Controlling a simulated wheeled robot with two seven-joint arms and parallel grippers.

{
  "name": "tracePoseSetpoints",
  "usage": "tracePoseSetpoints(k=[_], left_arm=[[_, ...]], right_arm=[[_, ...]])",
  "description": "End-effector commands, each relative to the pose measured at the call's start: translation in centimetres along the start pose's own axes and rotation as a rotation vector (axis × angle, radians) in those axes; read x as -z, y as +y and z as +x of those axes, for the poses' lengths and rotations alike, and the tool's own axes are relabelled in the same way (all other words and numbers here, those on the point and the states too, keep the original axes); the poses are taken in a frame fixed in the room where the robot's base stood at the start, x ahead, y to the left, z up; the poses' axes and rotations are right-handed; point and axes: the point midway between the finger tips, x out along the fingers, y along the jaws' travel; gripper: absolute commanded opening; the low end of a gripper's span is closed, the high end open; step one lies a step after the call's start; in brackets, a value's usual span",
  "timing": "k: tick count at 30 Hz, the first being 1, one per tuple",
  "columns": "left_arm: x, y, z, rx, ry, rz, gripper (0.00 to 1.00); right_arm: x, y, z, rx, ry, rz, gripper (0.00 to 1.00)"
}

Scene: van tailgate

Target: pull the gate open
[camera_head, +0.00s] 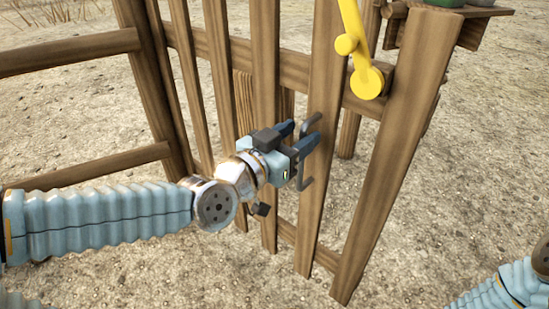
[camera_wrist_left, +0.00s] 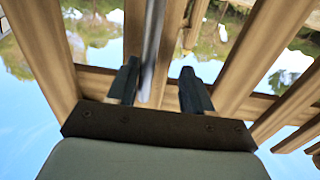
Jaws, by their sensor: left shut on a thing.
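The wooden gate (camera_head: 324,95) has upright slats and cross rails and stands in front of me. A dark grey metal handle (camera_head: 307,181) is fixed to one slat; its bar (camera_wrist_left: 153,38) also shows in the wrist view, running up between the fingers. My left gripper (camera_head: 297,139) is shut on the handle, its dark blue fingers on either side of the bar. A yellow latch lever (camera_head: 353,48) stands upright near the top right of the gate, beside a thick post. My right gripper is out of view.
A fence with rails (camera_head: 70,52) runs off to the left from a thick post (camera_head: 152,85). A wooden shelf or bench (camera_head: 444,20) with green items stands behind at the top right. Dry, bare ground (camera_head: 480,160) lies to the right and in front.

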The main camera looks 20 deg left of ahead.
Motion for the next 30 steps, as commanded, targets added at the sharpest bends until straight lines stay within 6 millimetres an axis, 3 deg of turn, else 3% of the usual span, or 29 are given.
tracePoseSetpoints(k=[2,18,30], left_arm=[[-0.1,-0.6,-0.7,0.014,0.013,-0.005,0.34],[0.0,-0.4,-5.0,0.007,0.008,-0.003,0.34],[0.0,-0.1,-5.9,0.001,0.000,0.000,0.34]], right_arm=[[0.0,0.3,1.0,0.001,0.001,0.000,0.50],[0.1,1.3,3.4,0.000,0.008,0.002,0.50],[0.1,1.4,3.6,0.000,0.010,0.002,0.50]])
